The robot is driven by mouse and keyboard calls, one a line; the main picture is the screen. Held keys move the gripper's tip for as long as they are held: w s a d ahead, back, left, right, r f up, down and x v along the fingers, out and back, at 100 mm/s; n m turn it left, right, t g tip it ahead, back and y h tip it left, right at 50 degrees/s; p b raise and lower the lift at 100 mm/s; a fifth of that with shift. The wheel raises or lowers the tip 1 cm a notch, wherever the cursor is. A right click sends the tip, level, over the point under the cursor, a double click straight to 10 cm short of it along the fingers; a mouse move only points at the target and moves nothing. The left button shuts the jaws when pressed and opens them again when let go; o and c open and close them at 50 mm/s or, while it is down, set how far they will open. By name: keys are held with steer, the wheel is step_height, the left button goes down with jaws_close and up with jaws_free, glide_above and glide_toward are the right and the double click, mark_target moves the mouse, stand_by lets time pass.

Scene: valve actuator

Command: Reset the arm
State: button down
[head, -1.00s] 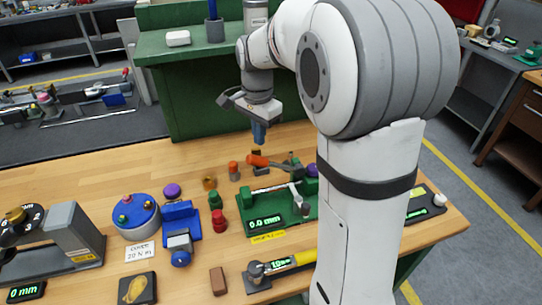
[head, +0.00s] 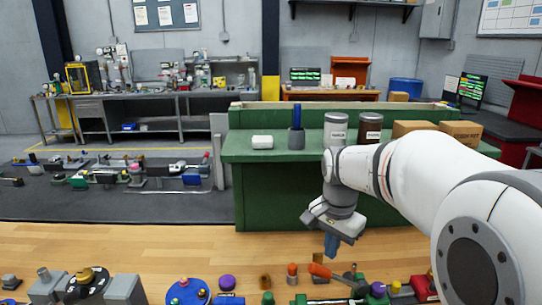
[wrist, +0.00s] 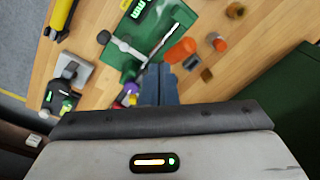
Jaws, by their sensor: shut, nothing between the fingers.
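My arm is white with grey joints and reaches in from the right in the head view. My gripper (head: 331,246) hangs at its end with blue fingers pointing down, above the back part of the wooden bench (head: 120,246). The fingers also show in the wrist view (wrist: 158,84), together and with nothing between them. Below and near them is a green fixture (wrist: 135,42) with a metal lever and a green display. An orange-handled tool (head: 332,275) lies by it. I cannot tell the exact height of the fingers above the bench.
Small coloured parts, such as a purple knob (head: 227,282) and a blue round base (head: 188,292), stand along the bench's near side. A green cabinet (head: 270,190) stands behind, carrying cans and cardboard boxes (head: 460,131). The bench left of my gripper has bare room.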

steer(key=s+f+n+t, duration=0.2)
steer(key=s+n, duration=0.7)
steer(key=s, duration=0.8)
steer(key=shift+s+n+t, duration=0.15)
steer(key=shift+n+t, duration=0.15)
stand_by(0.8)
